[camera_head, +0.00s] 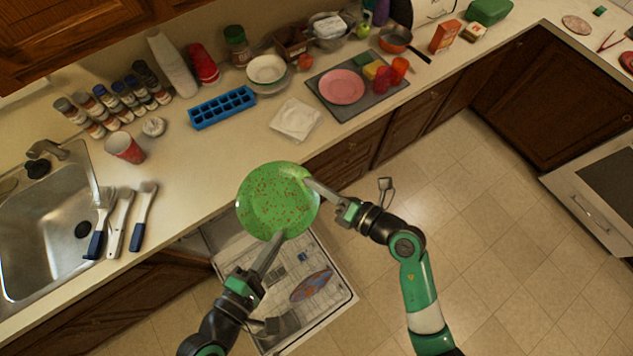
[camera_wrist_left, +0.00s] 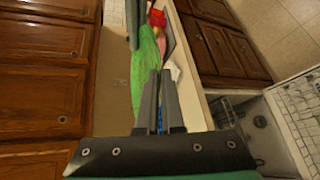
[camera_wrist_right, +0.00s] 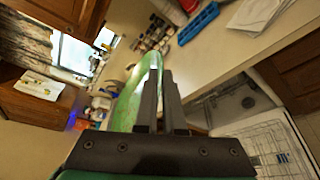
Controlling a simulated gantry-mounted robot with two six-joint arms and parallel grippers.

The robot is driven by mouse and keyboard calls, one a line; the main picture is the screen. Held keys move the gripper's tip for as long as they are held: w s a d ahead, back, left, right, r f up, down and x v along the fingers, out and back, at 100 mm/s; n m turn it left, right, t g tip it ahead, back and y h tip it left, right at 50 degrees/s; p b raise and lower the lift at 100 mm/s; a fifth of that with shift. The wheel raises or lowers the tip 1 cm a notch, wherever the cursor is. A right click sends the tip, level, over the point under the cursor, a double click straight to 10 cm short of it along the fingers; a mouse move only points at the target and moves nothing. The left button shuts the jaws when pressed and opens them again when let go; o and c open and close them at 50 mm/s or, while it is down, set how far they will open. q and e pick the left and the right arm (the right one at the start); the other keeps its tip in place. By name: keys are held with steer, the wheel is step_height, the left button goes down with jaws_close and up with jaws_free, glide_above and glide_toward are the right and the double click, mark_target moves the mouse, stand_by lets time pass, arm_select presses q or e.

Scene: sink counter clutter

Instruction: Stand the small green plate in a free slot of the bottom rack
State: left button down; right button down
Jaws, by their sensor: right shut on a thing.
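The green plate (camera_head: 278,200), speckled with reddish spots, is held up in front of the counter edge, above the dishwasher. My right gripper (camera_head: 308,182) is shut on its right edge; the plate also shows in the right wrist view (camera_wrist_right: 130,98). My left gripper (camera_head: 277,238) is at the plate's lower edge, its fingers close together. In the left wrist view the plate (camera_wrist_left: 147,75) reaches the left fingertips, but whether they grip it is unclear. The white dishwasher rack (camera_head: 338,298) lies below, partly hidden by my left arm and the plate; its slots are not clear.
A blue and reddish plate (camera_head: 311,286) is in the rack area. The counter above holds a white cloth (camera_head: 295,119), a blue ice tray (camera_head: 222,107), and a pink plate (camera_head: 342,87) on a grey mat. Brushes (camera_head: 143,215) lie beside the sink (camera_head: 40,250). The floor at right is clear.

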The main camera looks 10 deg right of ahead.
arm_select(q)
steer(key=shift+r, duration=0.1)
stand_by(0.8)
steer(key=c, duration=1)
jaws_free()
steer(key=shift+a, duration=0.1)
